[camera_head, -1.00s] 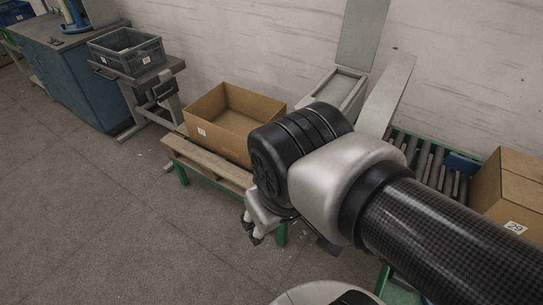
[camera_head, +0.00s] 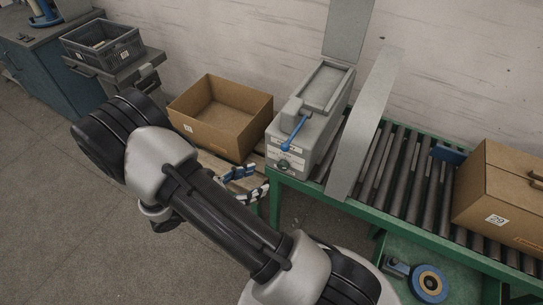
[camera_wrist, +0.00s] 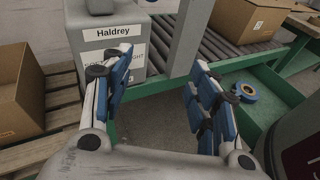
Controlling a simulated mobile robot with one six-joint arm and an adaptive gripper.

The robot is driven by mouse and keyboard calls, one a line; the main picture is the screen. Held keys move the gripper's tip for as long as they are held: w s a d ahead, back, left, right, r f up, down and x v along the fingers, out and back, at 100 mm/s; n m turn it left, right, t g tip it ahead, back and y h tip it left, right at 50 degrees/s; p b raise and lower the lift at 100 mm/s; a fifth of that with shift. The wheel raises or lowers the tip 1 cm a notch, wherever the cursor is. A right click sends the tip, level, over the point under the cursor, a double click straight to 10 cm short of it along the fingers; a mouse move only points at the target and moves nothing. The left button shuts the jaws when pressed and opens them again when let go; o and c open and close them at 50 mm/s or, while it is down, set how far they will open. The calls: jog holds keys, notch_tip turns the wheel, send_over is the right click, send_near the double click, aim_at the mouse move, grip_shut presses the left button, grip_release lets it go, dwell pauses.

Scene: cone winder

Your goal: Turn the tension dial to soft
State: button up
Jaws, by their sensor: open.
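The grey machine (camera_head: 304,128) stands at the end of the roller conveyor, with a blue lever (camera_head: 294,134) on its front. A small dark round dial (camera_head: 284,164) sits low on its front face. In the wrist view the machine's front (camera_wrist: 135,52) carries a "Haldrey" label (camera_wrist: 113,32). A lower label, partly hidden by my left finger, shows letters ending in "IGHT". The dial's pointer setting cannot be read. My gripper (camera_wrist: 158,88) is open and empty, its blue-padded fingers in front of the machine. It also shows in the head view (camera_head: 243,184).
An open cardboard box (camera_head: 222,115) stands left of the machine on a wooden pallet. A closed carton (camera_head: 503,200) rests on the roller conveyor (camera_head: 405,185). A slanted grey panel (camera_head: 365,125) rises right of the machine. A blue-orange tape roll (camera_head: 428,284) lies in the green tray below.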

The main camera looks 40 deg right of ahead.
notch_tip(320, 180, down, 6)
jog(key=n+t+h+p, duration=0.1)
jog(key=n+t+h, duration=0.15)
jog(key=n, duration=0.25)
jog(key=n+t+y+p, duration=0.1)
jog(key=n+t, duration=0.5)
send_near(282, 168)
jog(key=b+x, duration=0.2)
jog(key=x, duration=0.7)
jog(key=shift+w+a, duration=0.1)
jog(key=c, duration=1.1)
jog(key=shift+o, duration=0.2)
